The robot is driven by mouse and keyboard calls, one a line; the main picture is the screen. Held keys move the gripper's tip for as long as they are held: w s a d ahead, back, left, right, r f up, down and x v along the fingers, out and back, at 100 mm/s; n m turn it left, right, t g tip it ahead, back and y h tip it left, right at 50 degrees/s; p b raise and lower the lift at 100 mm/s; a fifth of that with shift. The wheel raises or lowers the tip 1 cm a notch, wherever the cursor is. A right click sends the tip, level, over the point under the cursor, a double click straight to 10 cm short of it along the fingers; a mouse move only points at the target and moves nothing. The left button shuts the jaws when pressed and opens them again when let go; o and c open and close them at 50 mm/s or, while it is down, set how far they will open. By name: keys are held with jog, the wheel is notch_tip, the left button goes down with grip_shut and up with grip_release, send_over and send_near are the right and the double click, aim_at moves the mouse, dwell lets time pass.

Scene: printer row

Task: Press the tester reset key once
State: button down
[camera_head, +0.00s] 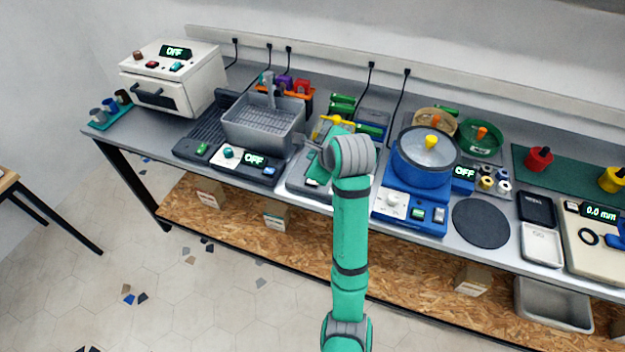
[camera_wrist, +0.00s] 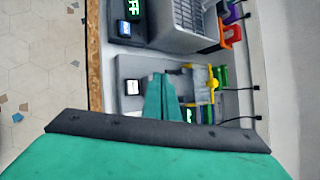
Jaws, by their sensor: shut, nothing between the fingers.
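The tester is a grey unit with a yellow lever (camera_head: 337,120) and green boards at its back; its bare grey body (camera_head: 298,182) shows in the head view, partly covered by my arm. In the wrist view the tester (camera_wrist: 140,68) lies ahead, with the yellow lever (camera_wrist: 213,84) on its right side. A small white key in a dark frame (camera_wrist: 132,88) is on the tester's left part; its label is too small to read. My gripper (camera_wrist: 161,78) is shut and empty, its teal fingertips over the tester, right of the key. I cannot tell their height above it.
A grey sink-like basin (camera_head: 262,135) with a control panel stands left of the tester. A blue lidded pot unit (camera_head: 420,175) stands close on the right. A white oven (camera_head: 172,82) is at far left. Cables hang behind the bench.

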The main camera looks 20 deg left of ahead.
aim_at(314, 183)
jog(key=shift+f, duration=3.55)
jog(key=shift+f, duration=0.1)
jog(key=shift+f, duration=0.3)
jog(key=shift+f, duration=0.35)
jog(key=shift+r, duration=0.8)
jog(key=shift+r, duration=2.5)
